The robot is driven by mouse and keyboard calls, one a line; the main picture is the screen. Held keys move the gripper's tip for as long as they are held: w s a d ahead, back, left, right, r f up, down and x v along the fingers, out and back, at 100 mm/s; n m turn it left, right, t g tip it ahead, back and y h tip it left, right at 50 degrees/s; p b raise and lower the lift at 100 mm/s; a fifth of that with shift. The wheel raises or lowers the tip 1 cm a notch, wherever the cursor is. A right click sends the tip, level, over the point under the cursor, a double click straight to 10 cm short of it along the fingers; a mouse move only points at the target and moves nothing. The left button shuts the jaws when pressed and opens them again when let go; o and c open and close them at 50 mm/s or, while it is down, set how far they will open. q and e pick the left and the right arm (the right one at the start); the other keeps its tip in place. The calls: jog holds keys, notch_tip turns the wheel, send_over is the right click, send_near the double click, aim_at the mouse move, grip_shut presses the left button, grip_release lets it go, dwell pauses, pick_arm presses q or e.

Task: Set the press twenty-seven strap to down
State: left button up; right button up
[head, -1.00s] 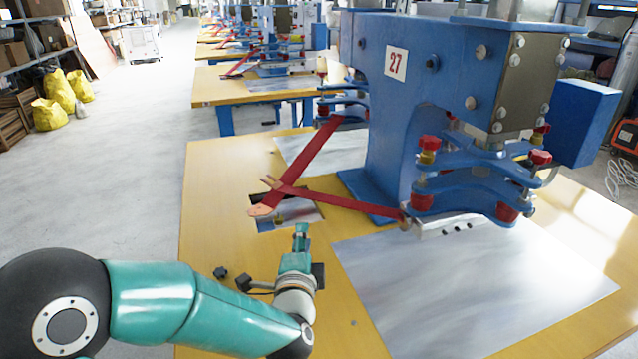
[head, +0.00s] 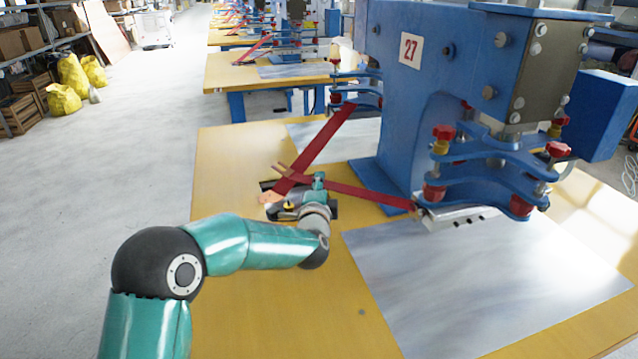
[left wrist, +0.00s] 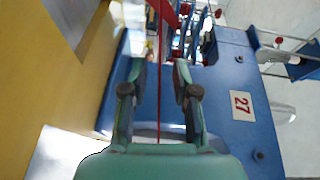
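Blue press 27 (head: 411,50) stands on the wooden table. A red strap (head: 375,195) runs from its near clamp up and left to a free tan end. Contact is not clear. My right gripper is out of view.
A grey metal sheet (head: 480,280) lies under the near clamp and another (head: 345,143) lies behind. A dark-edged opening or plate lies by my left gripper, partly hidden. Bare tabletop (head: 235,165) is to the left. More presses and tables line up behind.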

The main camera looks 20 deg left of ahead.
pick_arm(q)
jog(key=shift+w+a, duration=0.15)
jog(key=shift+w, duration=0.55)
grip_shut()
